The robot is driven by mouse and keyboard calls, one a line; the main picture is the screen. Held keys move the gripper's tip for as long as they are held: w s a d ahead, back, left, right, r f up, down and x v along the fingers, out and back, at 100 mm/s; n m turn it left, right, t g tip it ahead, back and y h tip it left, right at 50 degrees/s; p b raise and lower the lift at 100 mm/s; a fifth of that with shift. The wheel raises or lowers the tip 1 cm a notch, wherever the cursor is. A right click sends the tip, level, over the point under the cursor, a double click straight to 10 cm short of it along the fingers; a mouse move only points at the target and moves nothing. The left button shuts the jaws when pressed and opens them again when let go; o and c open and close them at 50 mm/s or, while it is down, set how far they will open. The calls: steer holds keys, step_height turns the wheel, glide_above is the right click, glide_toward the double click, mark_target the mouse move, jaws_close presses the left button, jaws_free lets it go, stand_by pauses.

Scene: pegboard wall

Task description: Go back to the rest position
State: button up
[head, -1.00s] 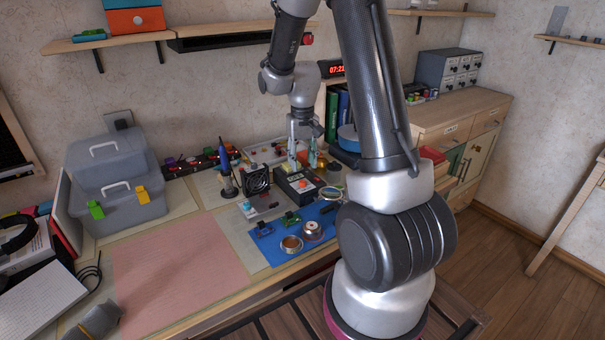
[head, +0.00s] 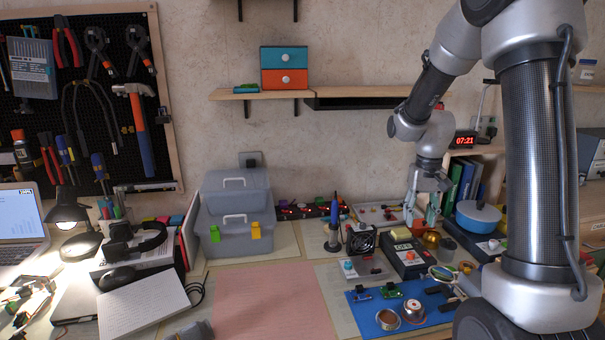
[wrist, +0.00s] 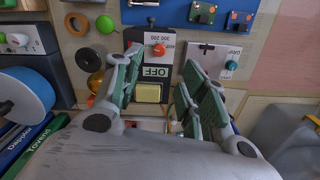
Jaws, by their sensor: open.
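I cannot tell the exact height of the fingertips above the bench.
A grey toolbox (head: 232,215), a small fan (head: 362,242) and a blue soldering iron in its stand (head: 333,235) stand to the left. A shelf (head: 260,94) hangs above. A pink mat (head: 265,308) lies bare in front; a blue mat (head: 368,325) holds small parts.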

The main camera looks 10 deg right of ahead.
steer(key=s+a+r+n+t, duration=0.1)
steer(key=s+a+r+t, duration=0.1)
steer(key=s+r, duration=0.5)
steer(key=s+a+r+n+t, duration=0.1)
steer(key=s+r, duration=0.7)
steer(key=s, duration=0.8)
steer(key=shift+s+a+r+t, duration=0.2)
steer(key=shift+a+t, duration=0.5)
steer(key=shift+a, duration=0.35)
